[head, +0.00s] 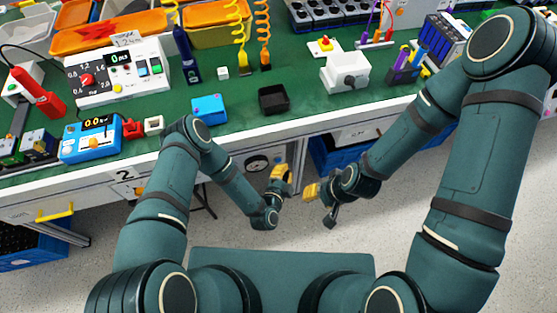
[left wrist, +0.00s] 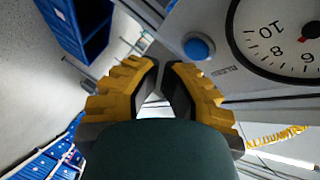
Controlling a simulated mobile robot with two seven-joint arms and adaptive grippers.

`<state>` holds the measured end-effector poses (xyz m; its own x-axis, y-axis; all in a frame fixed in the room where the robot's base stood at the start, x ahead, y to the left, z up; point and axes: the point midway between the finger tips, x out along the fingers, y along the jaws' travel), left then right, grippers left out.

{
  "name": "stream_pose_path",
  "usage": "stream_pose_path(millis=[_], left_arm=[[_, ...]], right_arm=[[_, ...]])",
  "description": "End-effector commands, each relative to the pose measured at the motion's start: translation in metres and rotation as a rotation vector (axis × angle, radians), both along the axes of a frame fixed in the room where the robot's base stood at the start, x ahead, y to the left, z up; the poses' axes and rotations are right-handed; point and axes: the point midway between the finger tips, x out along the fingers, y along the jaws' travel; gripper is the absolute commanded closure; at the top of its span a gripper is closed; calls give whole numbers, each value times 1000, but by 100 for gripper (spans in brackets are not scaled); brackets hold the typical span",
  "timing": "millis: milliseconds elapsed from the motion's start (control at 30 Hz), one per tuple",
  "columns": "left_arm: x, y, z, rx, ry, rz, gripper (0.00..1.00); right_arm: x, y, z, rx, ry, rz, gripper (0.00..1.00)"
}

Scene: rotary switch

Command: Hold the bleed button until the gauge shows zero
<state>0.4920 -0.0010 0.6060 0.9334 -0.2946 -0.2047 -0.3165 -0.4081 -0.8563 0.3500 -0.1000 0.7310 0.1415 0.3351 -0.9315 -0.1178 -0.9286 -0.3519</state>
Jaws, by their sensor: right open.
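The gauge (left wrist: 290,38) fills the upper right of the left wrist view, partly cut off, its numbers upside down. Its needle reading cannot be told. The blue bleed button (left wrist: 198,46) sits beside it on the grey panel, above a small label. My left gripper (left wrist: 161,64) has its yellow fingertips almost together, with nothing between them, a little left of the button and apart from it in the picture. In the head view the gauge (head: 257,164) is below the table edge, left of my left gripper (head: 283,176). My right gripper (head: 320,203) is open and empty.
The green-topped table (head: 235,135) carries a blue box (head: 209,109), a black tray (head: 273,99) and a white switch box (head: 345,73). A blue crate (head: 335,160) stands under the table, right of my left gripper. The floor in front is clear.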

Motion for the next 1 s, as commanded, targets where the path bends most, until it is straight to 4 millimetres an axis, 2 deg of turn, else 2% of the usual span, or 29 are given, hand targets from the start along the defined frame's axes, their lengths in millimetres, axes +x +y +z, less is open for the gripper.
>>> stream_pose_path(millis=[267,700,1000], left_arm=[[-2,-1,0,0,1,-2,100],[-39,-13,0,0,2,-3,100],[-48,-16,0,0,0,-1,100]], right_arm=[[0,0,1,0,0,0,53],[0,0,14,0,0,0,53],[0,0,16,0,0,0,53]])
